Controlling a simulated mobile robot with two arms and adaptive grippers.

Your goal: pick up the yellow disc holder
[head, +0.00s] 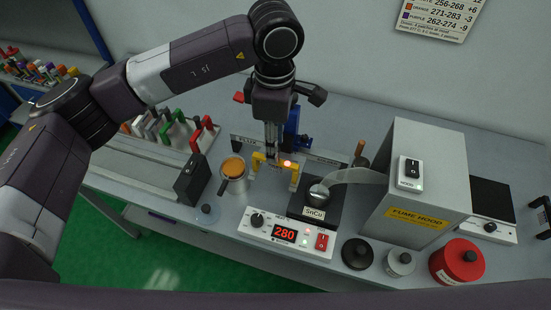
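The yellow disc holder (294,178) is a small bracket-like piece in the middle of the bench, behind the solder pot unit. My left gripper (271,155) points straight down over its left part, with the fingertips at or very near it. The fingers show edge-on, so I cannot tell whether they are open or closed on it. Part of the holder is hidden behind the fingers. My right gripper is not in view.
The solder unit (285,234) reads 280. A metal cup with orange contents (233,168) and a black block (192,180) stand left. A grey fume hood (418,180) stands right. Black (357,254) and red (457,262) lidded containers are at the front right.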

